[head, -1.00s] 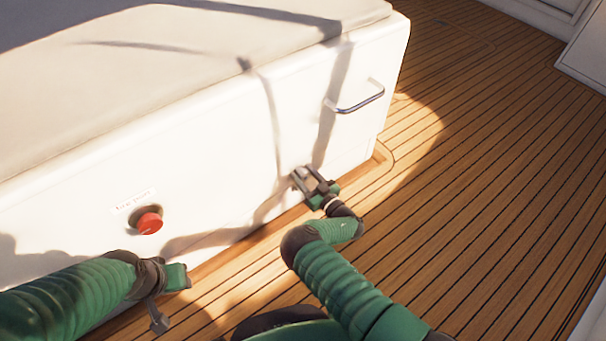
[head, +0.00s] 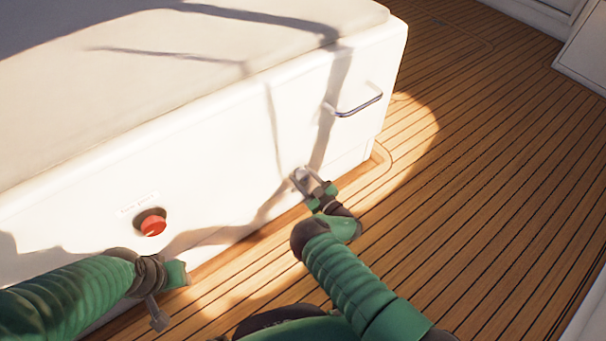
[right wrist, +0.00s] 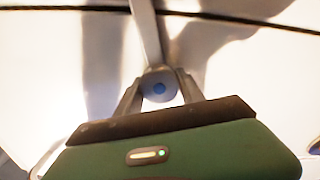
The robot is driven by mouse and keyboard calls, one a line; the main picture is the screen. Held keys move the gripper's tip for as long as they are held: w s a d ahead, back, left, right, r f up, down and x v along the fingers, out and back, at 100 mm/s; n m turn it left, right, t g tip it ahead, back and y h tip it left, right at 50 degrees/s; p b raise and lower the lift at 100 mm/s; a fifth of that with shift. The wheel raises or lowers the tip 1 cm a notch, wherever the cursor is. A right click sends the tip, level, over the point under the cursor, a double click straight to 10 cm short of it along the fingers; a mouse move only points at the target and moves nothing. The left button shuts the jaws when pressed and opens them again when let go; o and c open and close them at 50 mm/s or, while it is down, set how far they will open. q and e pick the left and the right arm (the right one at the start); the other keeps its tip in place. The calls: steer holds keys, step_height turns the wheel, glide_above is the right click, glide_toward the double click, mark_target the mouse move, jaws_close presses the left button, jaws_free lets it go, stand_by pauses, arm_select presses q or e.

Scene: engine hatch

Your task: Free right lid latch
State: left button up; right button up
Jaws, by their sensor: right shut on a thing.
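The right lid latch (right wrist: 150,35) is a grey metal strap with a rounded end that carries a blue dot, seen in the right wrist view. My right gripper (right wrist: 158,92) is shut on that rounded end, one finger on each side. In the head view my right gripper (head: 301,176) is low against the white hatch front, and the fingers hide most of the latch. My left gripper (head: 176,274) hangs at the lower left in front of the hatch, away from the latch; its jaw opening is not clear.
The white hatch box (head: 225,140) has a chrome handle (head: 358,105) at the upper right and a red knob (head: 153,226) at the lower left. A grey cushioned lid (head: 150,85) tops it. Open teak deck (head: 480,190) lies to the right.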

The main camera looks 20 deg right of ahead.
steer(key=n, duration=0.3)
steer(key=shift+a+n+p, duration=0.1)
steer(key=shift+n+p, duration=0.3)
steer(key=n, duration=0.3)
steer(key=shift+a+n, duration=0.1)
steer(key=shift+n, duration=0.2)
steer(key=n, duration=0.3)
steer(key=shift+s+a+f+n, duration=0.1)
steer(key=shift+f+n, duration=0.1)
steer(key=shift+n, duration=0.1)
steer(key=shift+f+n, duration=0.1)
steer(key=shift+n, duration=1.6)
steer(key=o, duration=1.3)
